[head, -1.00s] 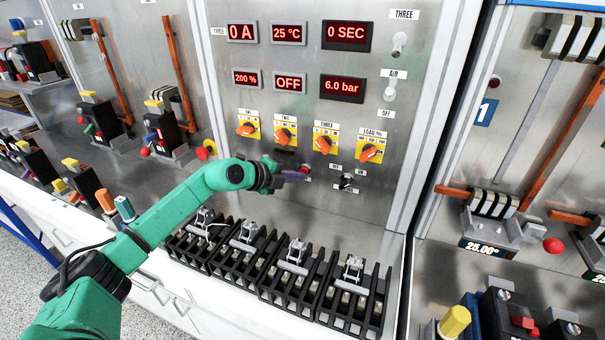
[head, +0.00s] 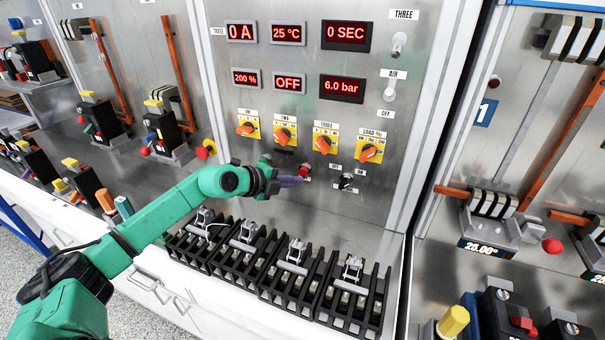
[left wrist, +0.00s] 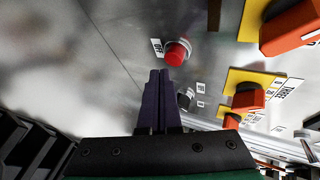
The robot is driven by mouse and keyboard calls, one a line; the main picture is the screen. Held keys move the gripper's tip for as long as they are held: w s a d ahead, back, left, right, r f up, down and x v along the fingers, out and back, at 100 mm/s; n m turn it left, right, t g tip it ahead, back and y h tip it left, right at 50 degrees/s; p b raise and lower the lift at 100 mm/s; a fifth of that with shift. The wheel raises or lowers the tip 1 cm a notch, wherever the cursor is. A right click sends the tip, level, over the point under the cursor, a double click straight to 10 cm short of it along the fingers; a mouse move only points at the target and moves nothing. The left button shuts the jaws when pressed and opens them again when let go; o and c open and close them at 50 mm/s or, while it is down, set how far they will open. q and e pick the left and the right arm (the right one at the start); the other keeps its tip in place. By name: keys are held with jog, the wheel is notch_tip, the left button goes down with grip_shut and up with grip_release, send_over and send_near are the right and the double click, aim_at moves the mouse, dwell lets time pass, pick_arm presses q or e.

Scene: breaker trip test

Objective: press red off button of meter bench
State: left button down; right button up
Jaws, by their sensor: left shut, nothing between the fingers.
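The red off button (head: 305,170) is on the metal front panel of the meter bench (head: 330,205), below the orange knobs. It also shows in the left wrist view (left wrist: 176,53), just beyond the fingertips. My left gripper (head: 297,181) is shut and empty, its dark purple fingers just below and left of the button in the head view. In the left wrist view the fingertips (left wrist: 159,72) appear apart from the button, though the exact gap is hard to judge. A display on the panel reads OFF (head: 289,83). My right gripper is not in view.
A black switch (head: 347,182) sits right of the button. Several orange rotary knobs (head: 324,144) stick out above. A row of black clamp blocks (head: 298,262) stands on the bench below my arm.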

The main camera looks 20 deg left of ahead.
pick_arm(q)
jog(key=s, duration=0.5)
jog(key=shift+d+p, duration=0.15)
jog(key=shift+p, duration=0.2)
jog(key=shift+w+r, duration=0.1)
